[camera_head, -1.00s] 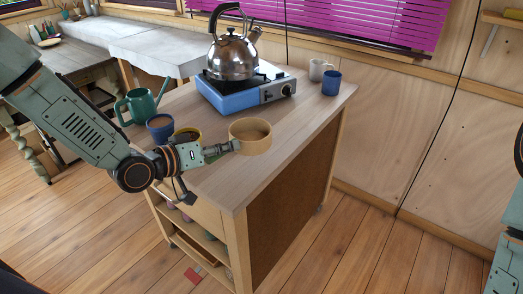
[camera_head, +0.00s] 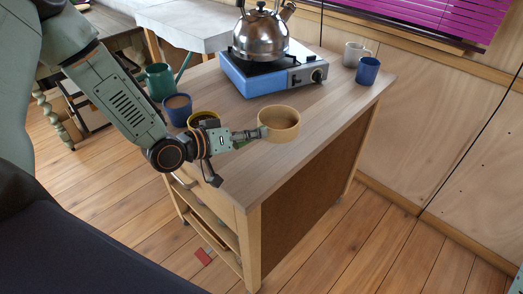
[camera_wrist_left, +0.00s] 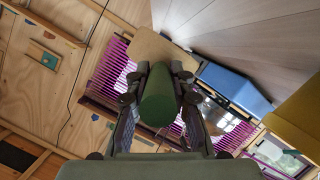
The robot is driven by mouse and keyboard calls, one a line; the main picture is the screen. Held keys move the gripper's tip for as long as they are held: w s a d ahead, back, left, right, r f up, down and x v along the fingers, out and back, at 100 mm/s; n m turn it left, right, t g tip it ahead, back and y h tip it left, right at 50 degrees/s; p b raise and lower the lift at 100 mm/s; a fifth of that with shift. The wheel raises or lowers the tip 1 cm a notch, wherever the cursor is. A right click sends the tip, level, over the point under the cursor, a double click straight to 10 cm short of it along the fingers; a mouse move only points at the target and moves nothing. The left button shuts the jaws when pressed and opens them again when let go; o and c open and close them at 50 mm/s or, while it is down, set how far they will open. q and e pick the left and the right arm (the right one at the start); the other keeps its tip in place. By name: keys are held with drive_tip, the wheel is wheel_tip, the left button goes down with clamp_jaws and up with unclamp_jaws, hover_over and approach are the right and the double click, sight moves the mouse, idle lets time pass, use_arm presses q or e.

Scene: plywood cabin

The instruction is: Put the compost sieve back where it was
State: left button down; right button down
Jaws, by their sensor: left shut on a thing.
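The compost sieve is a round tan ring (camera_head: 279,125) with a green handle. It is over the right front part of the wooden cart's top (camera_head: 313,112); I cannot tell whether it touches the wood. My left gripper (camera_head: 243,138) is shut on the green handle, to the left of the ring. In the left wrist view, the handle (camera_wrist_left: 158,96) lies between the two fingers and the tan ring (camera_wrist_left: 150,47) shows beyond it. My right gripper is out of view.
A yellow mug (camera_head: 204,115), a blue mug (camera_head: 178,108) and a green watering can (camera_head: 160,80) stand left of the sieve. Behind are a blue stove (camera_head: 262,79) with a kettle (camera_head: 260,38). A white mug (camera_head: 354,53) and a blue mug (camera_head: 368,70) stand back right.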

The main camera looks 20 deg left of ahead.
use_arm(q)
drive_tip(key=shift+s+d+f, duration=0.15)
drive_tip(key=shift+d+f, duration=0.3)
drive_tip(key=shift+f, duration=0.4)
drive_tip(key=f, duration=0.2)
drive_tip(key=a+f+b, duration=0.1)
drive_tip(key=f, duration=0.1)
drive_tip(key=shift+f, duration=0.25)
drive_tip(key=shift+d+r, duration=0.1)
drive_tip(key=shift+d, duration=0.25)
drive_tip(key=c, duration=1.4)
unclamp_jaws()
drive_tip(key=shift+a+f, duration=0.3)
drive_tip(key=shift+c, duration=0.2)
drive_tip(key=shift+o, duration=1.3)
drive_tip(key=shift+d, duration=0.1)
drive_tip(key=shift+d+r, duration=0.1)
drive_tip(key=shift+d, duration=0.05)
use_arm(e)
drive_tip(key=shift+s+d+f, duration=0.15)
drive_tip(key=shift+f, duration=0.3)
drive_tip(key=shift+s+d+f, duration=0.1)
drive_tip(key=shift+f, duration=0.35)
